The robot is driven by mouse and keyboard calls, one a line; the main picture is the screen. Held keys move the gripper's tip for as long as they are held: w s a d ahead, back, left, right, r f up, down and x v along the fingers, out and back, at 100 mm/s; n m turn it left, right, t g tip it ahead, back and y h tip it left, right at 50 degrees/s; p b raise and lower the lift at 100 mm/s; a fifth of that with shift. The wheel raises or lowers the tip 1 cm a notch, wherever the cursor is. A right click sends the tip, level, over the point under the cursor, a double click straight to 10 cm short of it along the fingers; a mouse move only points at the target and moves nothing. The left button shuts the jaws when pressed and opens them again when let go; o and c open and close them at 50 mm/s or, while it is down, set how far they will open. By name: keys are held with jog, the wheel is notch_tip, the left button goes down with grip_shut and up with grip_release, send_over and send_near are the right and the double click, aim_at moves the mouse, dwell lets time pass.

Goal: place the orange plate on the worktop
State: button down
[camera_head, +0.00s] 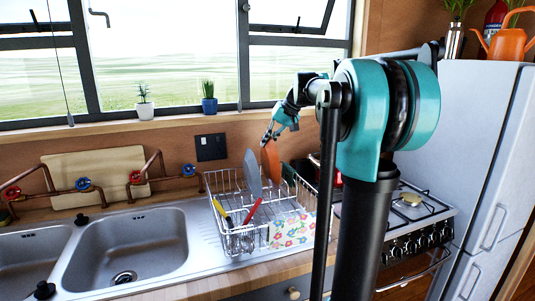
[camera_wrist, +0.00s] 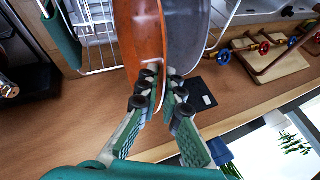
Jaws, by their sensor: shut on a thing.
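The orange plate (camera_head: 270,163) stands on edge above the right part of the wire dish rack (camera_head: 292,215). My gripper (camera_head: 271,133) is at its top rim, and the fingers are shut on it. In the wrist view, the orange plate (camera_wrist: 140,38) fills the upper middle, with its rim between the fingertips (camera_wrist: 163,88). A grey plate (camera_head: 252,174) stands upright in the rack, left of the orange one. It shows close beside it in the wrist view (camera_wrist: 187,38). I cannot tell whether the orange plate still touches the rack. The wooden worktop (camera_head: 190,289) shows along the front.
A double sink (camera_head: 125,250) lies left of the rack. A gas stove (camera_head: 405,215) and a white fridge (camera_head: 490,150) stand to the right. Copper pipes with valves (camera_head: 85,184) run along the wall. Two small potted plants (camera_head: 209,104) sit on the windowsill.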

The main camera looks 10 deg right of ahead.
aim_at(268, 153)
jog(key=shift+f, duration=2.2)
jog(key=c, duration=1.7)
grip_release()
jog(key=shift+f, duration=0.1)
